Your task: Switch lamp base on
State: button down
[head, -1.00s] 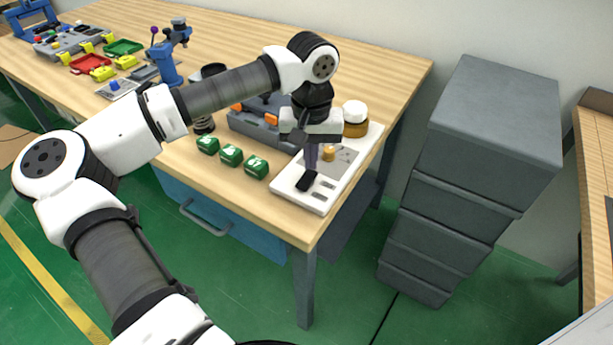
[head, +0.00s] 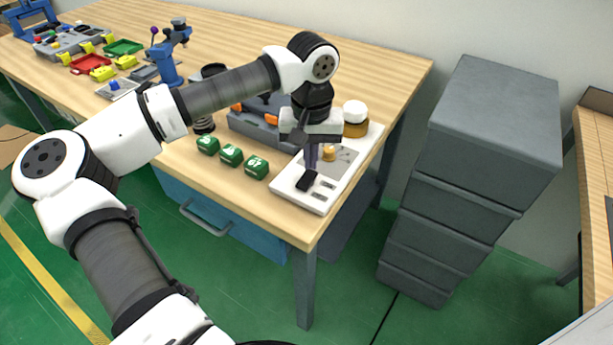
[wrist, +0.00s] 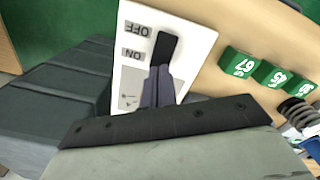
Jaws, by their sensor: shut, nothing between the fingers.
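The lamp base (head: 290,191) is a white panel with a grey face at the table's front right corner. In the wrist view the lamp base (wrist: 196,48) shows OFF and ON labels beside a black switch (wrist: 168,48). The switch (head: 307,183) also shows in the head view, below my fingertips. My gripper (head: 311,168) points down over the panel, shut and empty. In the wrist view its fingers (wrist: 159,76) are at the ON-side end of the switch and cover part of it. I cannot tell whether they touch it.
Several green numbered blocks (head: 231,155) stand left of the panel. A grey case (head: 255,126) and an amber jar with a white lid (head: 355,118) are behind it. A small orange piece (head: 328,153) is on the panel. A grey drawer cabinet (head: 480,150) stands right of the table.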

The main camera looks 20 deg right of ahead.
aim_at(311, 173)
jog(key=shift+f+b, duration=0.9)
jog(key=shift+f, duration=0.15)
dwell(0.7)
jog(key=shift+r+p, duration=2.1)
jog(key=shift+r, duration=1.45)
